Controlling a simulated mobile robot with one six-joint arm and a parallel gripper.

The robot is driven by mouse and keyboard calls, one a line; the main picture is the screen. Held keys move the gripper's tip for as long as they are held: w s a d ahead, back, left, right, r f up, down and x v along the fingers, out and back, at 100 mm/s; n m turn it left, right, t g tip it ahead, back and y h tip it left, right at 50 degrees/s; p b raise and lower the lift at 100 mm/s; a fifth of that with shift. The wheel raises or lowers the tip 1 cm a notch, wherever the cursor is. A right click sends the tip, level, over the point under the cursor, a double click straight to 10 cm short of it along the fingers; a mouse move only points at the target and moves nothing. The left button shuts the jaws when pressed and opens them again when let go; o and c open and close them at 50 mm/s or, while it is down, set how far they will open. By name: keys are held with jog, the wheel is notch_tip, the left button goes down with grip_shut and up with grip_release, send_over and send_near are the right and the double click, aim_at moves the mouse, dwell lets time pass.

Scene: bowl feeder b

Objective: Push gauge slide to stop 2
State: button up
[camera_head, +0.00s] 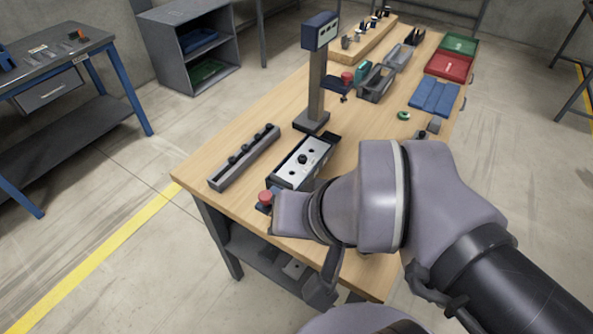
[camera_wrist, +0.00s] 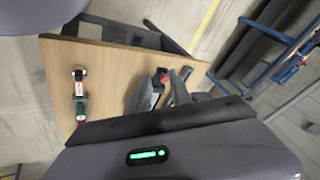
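I cannot tell for sure which part is the gauge slide. A long dark rail (camera_head: 244,158) with several black knobs lies near the left edge of the wooden table. Beside it is a dark fixture with a silver plate (camera_head: 302,160) and one black knob in its middle. No stop numbers are readable. My arm covers the table's near right part and hides my gripper's fingertips in the head view. In the wrist view, dark finger-like shapes (camera_wrist: 164,92) stand beyond my wrist housing. They are too unclear to show the grip or any contact.
A blue-headed post (camera_head: 317,75) stands behind the fixture, and a red button (camera_head: 265,197) sits at its near end. Grey holders (camera_head: 376,82), blue blocks (camera_head: 435,97), a red tray (camera_head: 449,66) and a green tray (camera_head: 460,44) lie farther back. Bare wood lies left of the post.

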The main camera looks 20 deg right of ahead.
jog(key=shift+o, duration=0.4)
jog(key=o, duration=0.5)
jog(key=shift+g, duration=0.5)
jog(key=w+r+p, duration=0.2)
jog(key=r+p, duration=0.1)
jog(key=shift+w+r, duration=0.2)
jog(key=shift+r, duration=0.05)
jog(key=w+r+n+g+p, duration=0.1)
jog(key=w+r+p, duration=0.2)
jog(key=w+p, duration=0.15)
jog(key=n+g+h+p, duration=0.2)
jog(key=g+p, duration=0.2)
jog(key=p, duration=0.2)
send_over(265, 195)
notch_tip(265, 195, down, 4)
notch_tip(265, 195, down, 17)
jog(key=b, duration=0.5)
jog(key=shift+r, duration=0.1)
grip_shut()
